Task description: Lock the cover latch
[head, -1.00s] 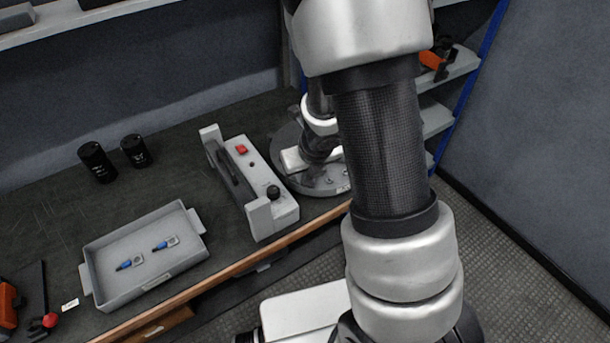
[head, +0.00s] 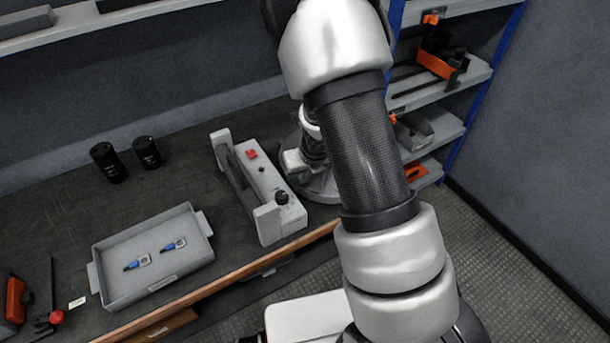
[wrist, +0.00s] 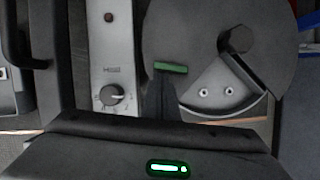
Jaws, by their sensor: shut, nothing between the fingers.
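In the wrist view a dark round cover (wrist: 185,40) fills the upper right. A black latch bar with a hexagonal knob (wrist: 236,38) lies slanted at the edge of a grey wedge-shaped opening with two round terminals (wrist: 222,95). A green strip (wrist: 171,67) is on the cover, left of the wedge. My gripper (wrist: 165,84) is shut and empty, its dark fingers showing just below the green strip; whether they touch the cover cannot be told. In the head view the round unit (head: 322,190) is mostly hidden by my arm.
A grey control box with a handle, red button and black knob (head: 262,190) stands just left of the round unit. A grey tray (head: 125,297) with two blue-ended parts and two black cylinders (head: 108,162) are farther left. Shelves (head: 470,75) stand at right.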

